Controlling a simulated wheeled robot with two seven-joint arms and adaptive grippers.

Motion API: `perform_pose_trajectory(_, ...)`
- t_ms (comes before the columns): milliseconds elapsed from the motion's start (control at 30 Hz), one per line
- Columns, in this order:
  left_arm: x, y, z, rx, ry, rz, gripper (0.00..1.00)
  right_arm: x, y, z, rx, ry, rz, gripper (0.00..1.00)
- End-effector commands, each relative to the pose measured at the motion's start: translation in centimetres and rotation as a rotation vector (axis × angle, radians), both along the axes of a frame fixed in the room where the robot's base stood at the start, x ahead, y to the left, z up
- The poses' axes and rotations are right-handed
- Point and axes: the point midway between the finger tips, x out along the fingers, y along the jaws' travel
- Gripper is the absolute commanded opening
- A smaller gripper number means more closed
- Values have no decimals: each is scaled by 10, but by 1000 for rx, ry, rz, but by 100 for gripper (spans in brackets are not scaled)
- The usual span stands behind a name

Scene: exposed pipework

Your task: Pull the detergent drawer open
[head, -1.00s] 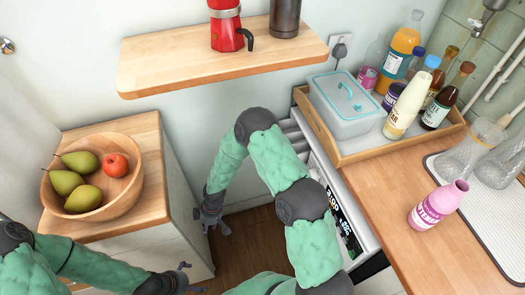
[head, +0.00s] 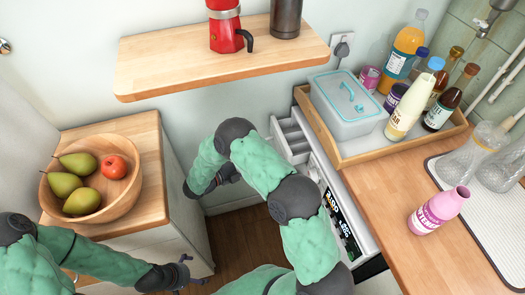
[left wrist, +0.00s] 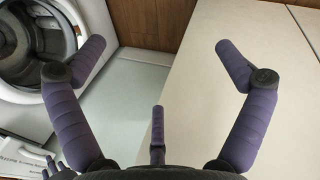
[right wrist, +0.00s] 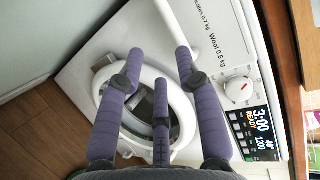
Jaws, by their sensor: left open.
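The detergent drawer (head: 290,138) stands out from the washing machine's front beside the counter, its white compartments visible from above. My right gripper (head: 228,174) is to the left of the drawer, mostly hidden by my own arm. In the right wrist view my right gripper (right wrist: 159,62) has its fingertips apart with nothing clearly held. A white bar (right wrist: 176,24) lies close to its right fingertip; I cannot tell whether they touch. My left gripper (head: 184,274) is open and empty, low by the wooden-topped cabinet; its spread fingers also show in the left wrist view (left wrist: 160,55).
A wooden shelf (head: 160,72) hangs above. A fruit bowl (head: 122,195) stands left. A tray (head: 355,158) of bottles and a pink bottle (head: 438,210) are on the counter.

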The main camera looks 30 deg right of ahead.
Motion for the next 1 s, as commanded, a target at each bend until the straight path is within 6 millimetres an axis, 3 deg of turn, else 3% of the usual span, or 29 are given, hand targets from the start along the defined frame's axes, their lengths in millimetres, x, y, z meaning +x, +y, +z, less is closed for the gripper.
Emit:
perform_pose_trajectory(167,0,0,-3,0,0,0,100,5,-7,5,-35,10,19,35)
perform_pose_trajectory(600,0,0,-23,0,0,0,100,14,-64,-7,-32,8,15,35)
perform_pose_trajectory(1000,0,0,-24,0,0,0,100,16,-73,-7,-32,10,19,35)
